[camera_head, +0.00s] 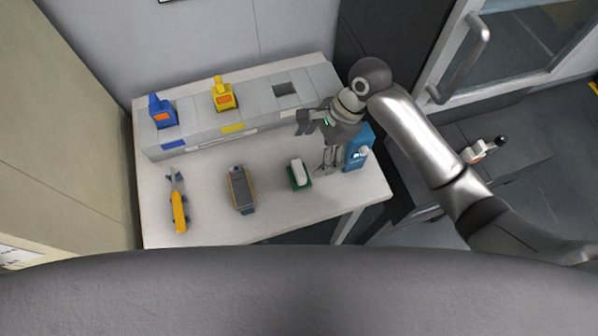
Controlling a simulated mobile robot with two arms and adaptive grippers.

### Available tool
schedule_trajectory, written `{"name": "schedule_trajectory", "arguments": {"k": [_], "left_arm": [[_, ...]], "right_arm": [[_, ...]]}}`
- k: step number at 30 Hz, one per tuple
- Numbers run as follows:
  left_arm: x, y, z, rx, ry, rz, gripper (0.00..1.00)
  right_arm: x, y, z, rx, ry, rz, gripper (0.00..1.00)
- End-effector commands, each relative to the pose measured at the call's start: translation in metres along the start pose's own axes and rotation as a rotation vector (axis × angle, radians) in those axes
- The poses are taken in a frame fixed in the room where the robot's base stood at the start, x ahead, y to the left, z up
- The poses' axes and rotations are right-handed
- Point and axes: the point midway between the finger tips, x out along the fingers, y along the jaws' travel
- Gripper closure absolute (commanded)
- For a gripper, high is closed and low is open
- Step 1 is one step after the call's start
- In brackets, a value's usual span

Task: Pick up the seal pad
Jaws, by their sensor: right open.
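No part carries a readable name, so I cannot be sure which one is the seal pad. A white block on a green base (299,173) lies at the right of the table's front area and may be it. A grey flat piece with yellow sides (241,188) lies left of it. My right gripper (316,146) is open and empty, above the table's right part, behind and slightly right of the white block. It appears apart from the block. My left gripper is out of view.
A blue container (357,150) stands close beside my right gripper. A yellow tool (178,205) lies at the left. A grey raised rack (195,120) along the back holds a blue part (162,112) and a yellow part (222,95), with an empty opening at right. White table (285,222) is bare in front.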

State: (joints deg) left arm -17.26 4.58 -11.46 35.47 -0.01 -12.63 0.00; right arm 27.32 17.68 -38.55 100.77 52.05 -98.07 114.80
Motion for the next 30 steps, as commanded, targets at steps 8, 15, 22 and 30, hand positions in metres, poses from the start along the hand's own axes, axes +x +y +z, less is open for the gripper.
{"name": "schedule_trajectory", "arguments": {"k": [8,15,22,30], "left_arm": [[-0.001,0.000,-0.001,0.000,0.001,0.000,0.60],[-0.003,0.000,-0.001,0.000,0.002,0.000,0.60],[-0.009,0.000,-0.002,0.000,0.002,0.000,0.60],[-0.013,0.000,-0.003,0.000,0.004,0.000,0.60]], "right_arm": [[0.009,-0.005,-0.002,0.108,0.005,0.032,0.12],[0.044,-0.004,-0.002,0.104,0.004,0.030,0.12],[0.062,0.001,-0.001,0.103,0.006,0.031,0.12],[0.098,0.006,-0.001,0.103,0.005,0.028,0.12]]}}
